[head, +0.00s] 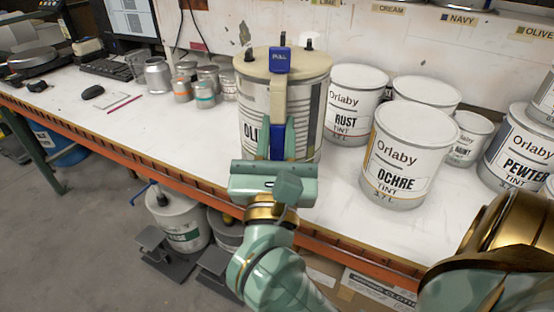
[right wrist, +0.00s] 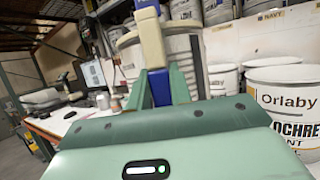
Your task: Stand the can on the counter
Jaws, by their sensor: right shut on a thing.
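The large can (head: 312,112) has a cream lid, a label starting "OLI" and a cream handle piece (head: 279,98) with blue ends, the top one reading "PULL". My right gripper (head: 276,140) is shut on this handle piece at the can's near side. The can looks upright over the white counter (head: 140,125). My gripper hides its lower front, so I cannot tell whether its base touches. In the right wrist view the handle piece (right wrist: 152,45) stands between the green fingers, with the can (right wrist: 185,48) behind. My left gripper is not in view.
Close to the right of the can stand the RUST can (head: 352,105) and the OCHRE can (head: 405,160), with more tins beyond. Several small tins (head: 205,85) stand to the left. The counter's front left is mostly clear, above an orange edge beam (head: 130,160).

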